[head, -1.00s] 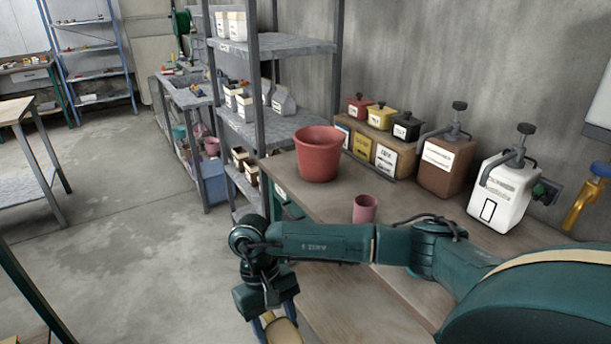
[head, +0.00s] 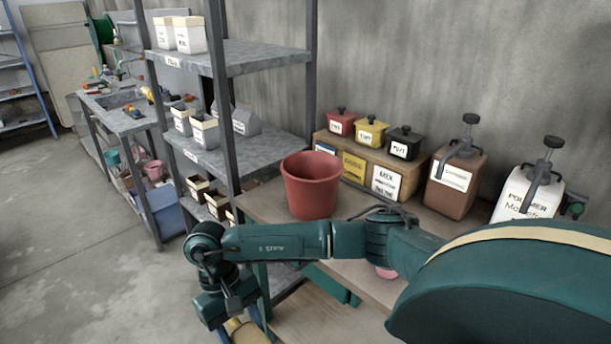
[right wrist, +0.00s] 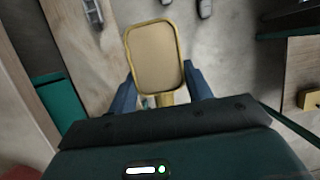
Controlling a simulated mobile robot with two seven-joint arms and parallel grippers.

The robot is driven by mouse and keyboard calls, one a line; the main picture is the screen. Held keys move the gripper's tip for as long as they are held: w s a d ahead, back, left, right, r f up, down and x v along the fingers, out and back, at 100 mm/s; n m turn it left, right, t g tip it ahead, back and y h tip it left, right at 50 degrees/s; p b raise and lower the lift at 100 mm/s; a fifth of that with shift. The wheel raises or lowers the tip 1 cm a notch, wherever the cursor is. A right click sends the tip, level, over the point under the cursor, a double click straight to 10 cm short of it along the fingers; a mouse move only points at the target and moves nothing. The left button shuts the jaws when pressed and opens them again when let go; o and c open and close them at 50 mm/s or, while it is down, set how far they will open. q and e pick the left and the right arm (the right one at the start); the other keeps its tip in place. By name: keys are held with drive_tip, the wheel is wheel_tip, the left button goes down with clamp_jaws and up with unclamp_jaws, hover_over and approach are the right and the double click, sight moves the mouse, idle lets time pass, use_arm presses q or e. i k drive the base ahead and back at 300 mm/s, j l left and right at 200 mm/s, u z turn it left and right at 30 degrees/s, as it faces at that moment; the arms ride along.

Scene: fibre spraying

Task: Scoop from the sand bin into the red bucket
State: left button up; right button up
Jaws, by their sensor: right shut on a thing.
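The red bucket (head: 311,186) stands upright on the wooden table, left of centre in the head view; its inside is mostly hidden. My right arm reaches across in front of it. My right gripper (head: 238,326) hangs low beyond the table's left end, partly cut off by the frame. It is shut on a yellow scoop (head: 248,333). In the right wrist view, the scoop (right wrist: 155,60) sits between the two blue fingers of the gripper (right wrist: 162,93). Its tan face looks flat; I cannot tell whether it holds sand. I cannot make out which container is the sand bin. My left gripper is not in view.
A grey shelf rack (head: 262,55) with labelled boxes stands left of the bucket. Red, yellow and black pots, a brown dispenser (head: 455,185) and a white dispenser (head: 520,195) line the wall. A pink cup (head: 386,273) is mostly behind my arm. Open floor lies left.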

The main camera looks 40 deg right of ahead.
sight(312, 187)
drive_tip(key=i+j+z, duration=0.1)
drive_tip(key=i+z, duration=0.3)
drive_tip(key=i+j+z, duration=1.4)
drive_tip(key=j, duration=0.3)
